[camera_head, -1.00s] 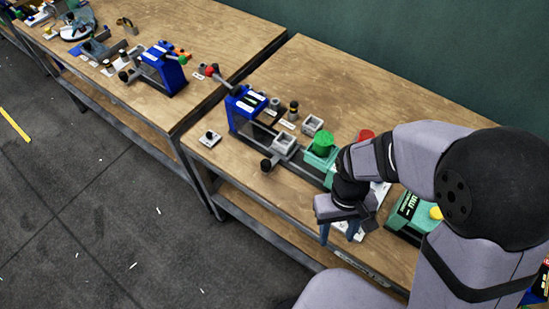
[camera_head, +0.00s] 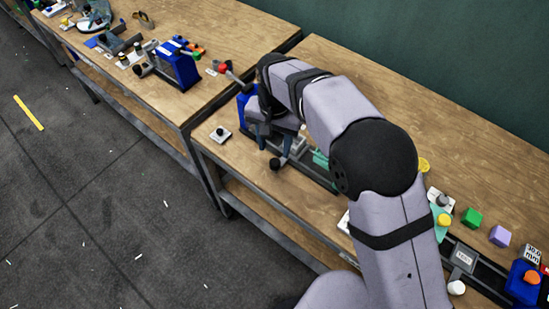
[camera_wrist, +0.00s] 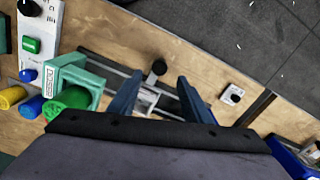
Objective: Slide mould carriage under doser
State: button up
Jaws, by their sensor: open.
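The mould carriage (camera_wrist: 150,103) is a small grey block on a dark rail, partly hidden by my gripper in the wrist view. Its handle with a black ball knob (camera_wrist: 158,68) sticks out towards the bench's front edge; the knob also shows in the head view (camera_head: 275,163). My gripper (camera_wrist: 158,80) is open, its blue fingers on either side of the carriage and handle; contact cannot be told. The teal doser (camera_wrist: 84,76), with a green cylinder (camera_wrist: 68,101), stands left of the carriage in the wrist view. In the head view my arm hides most of the doser (camera_head: 320,158).
The blue press (camera_head: 243,103) stands at the rail's other end, partly behind my gripper. A small plate with a black knob (camera_head: 220,134) lies near the bench edge. A white control panel (camera_wrist: 40,48) and yellow and blue cylinders stand beyond the doser.

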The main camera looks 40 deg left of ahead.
aim_at(275, 163)
jog(key=shift+f+p, duration=1.05)
jog(key=shift+f, duration=2.6)
jog(key=shift+d, duration=0.1)
grip_shut()
